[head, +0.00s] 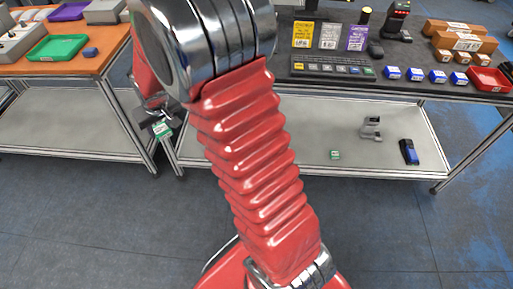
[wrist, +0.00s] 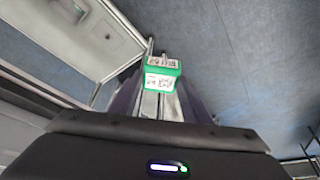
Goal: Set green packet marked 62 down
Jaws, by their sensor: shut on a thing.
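My gripper (head: 157,119) is shut on a small green packet (head: 162,129) with white labels. The packet also shows in the wrist view (wrist: 161,74), held between the fingertips, with print too small to read for certain. In the head view my gripper hangs in front of the legs where the two tables meet, below the tabletops. In the wrist view the blue floor lies behind and to the right of the packet, and a pale shelf to the left. My arm hides part of the dark table and its lower shelf.
A dark table (head: 425,84) carries several blue-and-white boxes, a keyboard (head: 330,67), a red tray (head: 489,80) and brown cartons. Its lower shelf (head: 290,128) holds another small green packet (head: 335,154), a grey device (head: 371,127) and a blue-black device (head: 409,151). An orange table (head: 112,50) holds a green tray (head: 58,47).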

